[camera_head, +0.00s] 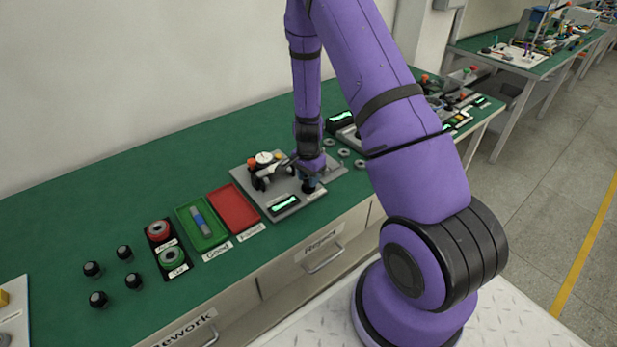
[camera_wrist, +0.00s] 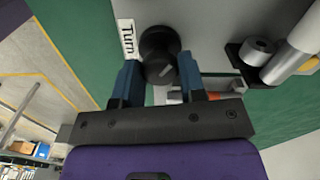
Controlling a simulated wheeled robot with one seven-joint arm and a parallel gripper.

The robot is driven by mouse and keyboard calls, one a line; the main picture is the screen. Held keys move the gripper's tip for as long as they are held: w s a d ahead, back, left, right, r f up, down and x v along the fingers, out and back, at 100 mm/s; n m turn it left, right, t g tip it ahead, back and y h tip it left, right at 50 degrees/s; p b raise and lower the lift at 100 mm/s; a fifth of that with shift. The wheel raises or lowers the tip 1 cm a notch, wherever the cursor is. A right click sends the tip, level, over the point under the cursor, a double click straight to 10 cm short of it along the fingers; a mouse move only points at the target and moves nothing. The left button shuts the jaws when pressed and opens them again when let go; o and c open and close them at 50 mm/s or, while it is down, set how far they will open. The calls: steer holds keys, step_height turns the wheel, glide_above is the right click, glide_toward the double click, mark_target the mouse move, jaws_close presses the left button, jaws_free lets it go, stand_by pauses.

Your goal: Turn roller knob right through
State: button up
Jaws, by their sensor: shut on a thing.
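The roller knob (camera_wrist: 158,55) is a round black knob with a light mark on its top, beside a white label reading "Turn" in the wrist view. My gripper (camera_wrist: 160,88) is at the knob, with its two blue fingers on either side of it, shut on it. In the head view the knob (camera_head: 310,187) shows as a dark spot under my gripper (camera_head: 308,178), at the near right part of a grey plate (camera_head: 240,174). The fingertips partly hide the knob's sides.
A lit green display (camera_head: 284,204) sits on the plate, left of the knob. A rig with a white dial (camera_head: 264,158) stands behind it. Red (camera_head: 234,210) and green (camera_head: 202,223) trays lie to the left. Several black knobs (camera_head: 98,299) stand farther left on the green table.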

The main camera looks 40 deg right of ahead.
steer(key=m, duration=1.3)
steer(key=shift+m, duration=0.3)
stand_by(0.4)
steer(key=o, duration=0.9)
step_height(320, 180, up, 11)
steer(key=shift+f, duration=0.1)
